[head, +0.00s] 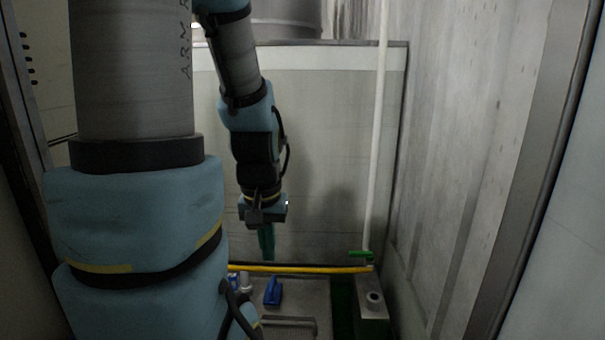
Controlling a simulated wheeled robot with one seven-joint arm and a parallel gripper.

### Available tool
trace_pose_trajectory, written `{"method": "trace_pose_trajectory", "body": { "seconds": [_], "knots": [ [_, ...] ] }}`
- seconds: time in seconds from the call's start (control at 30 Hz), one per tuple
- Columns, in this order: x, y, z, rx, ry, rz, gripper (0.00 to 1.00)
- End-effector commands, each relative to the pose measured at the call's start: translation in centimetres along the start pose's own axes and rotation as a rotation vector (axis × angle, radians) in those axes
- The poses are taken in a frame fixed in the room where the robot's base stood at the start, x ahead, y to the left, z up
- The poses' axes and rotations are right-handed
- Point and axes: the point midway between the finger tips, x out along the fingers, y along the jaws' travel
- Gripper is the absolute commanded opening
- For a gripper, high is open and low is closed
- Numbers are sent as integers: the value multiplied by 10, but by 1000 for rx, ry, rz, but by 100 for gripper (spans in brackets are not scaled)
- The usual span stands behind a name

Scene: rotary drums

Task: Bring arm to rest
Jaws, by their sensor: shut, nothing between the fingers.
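My arm comes down from the upper middle of the head view, with its large near link filling the left side. My gripper (266,243) hangs at its end, pointing down, in front of the pale back wall. Its greenish fingers are together with nothing between them. It is above the grey floor area and apart from the blue object (272,291) below it. My near link hides much of the left of the scene.
A yellow pipe (320,269) runs along the foot of the back wall (330,150). A white vertical pipe (377,150) with a green-handled valve (361,254) stands at the right. Ribbed metal walls (460,150) close in the right side. Small white and blue items (244,283) lie low down.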

Motion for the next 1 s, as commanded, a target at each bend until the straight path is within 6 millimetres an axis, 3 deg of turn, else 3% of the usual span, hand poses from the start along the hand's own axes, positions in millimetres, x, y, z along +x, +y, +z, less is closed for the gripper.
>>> {"method": "trace_pose_trajectory", "body": {
  "seconds": [0.03, 0.6, 0.8, 1.0],
  "knots": [
    [-34, 0, -5, 0, 0, 0, 0],
    [-207, 1, -29, 1, 0, 0, 0],
    [-245, 1, -34, 1, -1, 0, 0],
    [-253, 1, -36, 1, -1, 0, 0]
  ]
}}
